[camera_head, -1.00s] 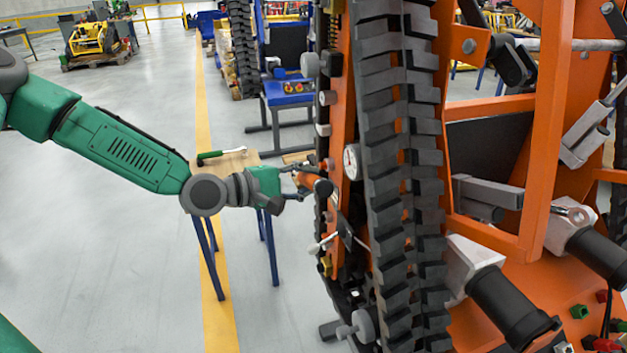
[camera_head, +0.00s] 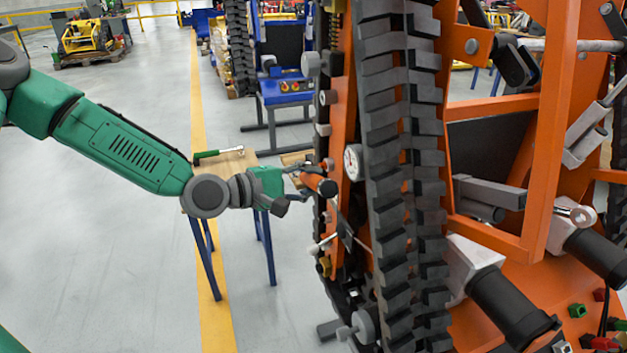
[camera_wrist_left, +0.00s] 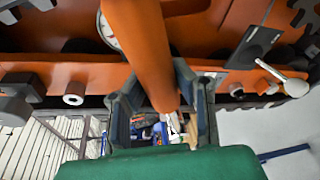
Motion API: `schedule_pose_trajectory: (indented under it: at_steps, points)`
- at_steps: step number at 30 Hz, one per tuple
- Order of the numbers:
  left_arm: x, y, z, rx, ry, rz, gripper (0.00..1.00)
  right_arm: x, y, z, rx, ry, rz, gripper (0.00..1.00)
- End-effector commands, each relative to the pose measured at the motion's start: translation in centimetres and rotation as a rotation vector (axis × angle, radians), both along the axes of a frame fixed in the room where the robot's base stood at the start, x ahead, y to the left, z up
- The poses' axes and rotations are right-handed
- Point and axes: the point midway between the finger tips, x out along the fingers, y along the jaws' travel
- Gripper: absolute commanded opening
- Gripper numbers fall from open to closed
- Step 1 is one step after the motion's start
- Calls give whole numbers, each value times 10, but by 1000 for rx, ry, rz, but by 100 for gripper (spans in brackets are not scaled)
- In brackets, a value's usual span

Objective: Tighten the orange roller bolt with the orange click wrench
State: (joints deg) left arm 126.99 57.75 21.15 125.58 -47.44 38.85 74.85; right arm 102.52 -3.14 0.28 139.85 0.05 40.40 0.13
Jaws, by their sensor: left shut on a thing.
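My left gripper (camera_head: 297,182) is shut on the orange click wrench (camera_head: 316,182) beside the carrier's track. In the left wrist view, the wrench's thick orange handle (camera_wrist_left: 143,45) runs between the two dark fingers of the gripper (camera_wrist_left: 162,105). The wrench's head is hidden, so I cannot tell whether it sits on a bolt. Several roller bolts with grey ends, such as one bolt (camera_head: 323,130), line the orange side plate. One of them shows in the left wrist view (camera_wrist_left: 73,98). I cannot pick out the orange roller bolt. My right gripper is not in view.
The tracked carrier's black track (camera_head: 400,180) stands close to the right of the gripper. A round gauge (camera_head: 352,161) and a white-knobbed lever (camera_head: 322,244) are near the wrench. A small table (camera_head: 232,163) behind holds a green-handled wrench (camera_head: 215,153). The floor at left is free.

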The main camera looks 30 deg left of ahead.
Motion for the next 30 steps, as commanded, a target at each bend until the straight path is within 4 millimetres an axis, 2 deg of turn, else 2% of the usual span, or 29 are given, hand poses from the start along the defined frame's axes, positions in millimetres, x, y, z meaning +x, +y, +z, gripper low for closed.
schedule_pose_trajectory:
  at_steps: [30]
  points:
    - [5, -20, 8, 2, -4, -2, 0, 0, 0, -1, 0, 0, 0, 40]
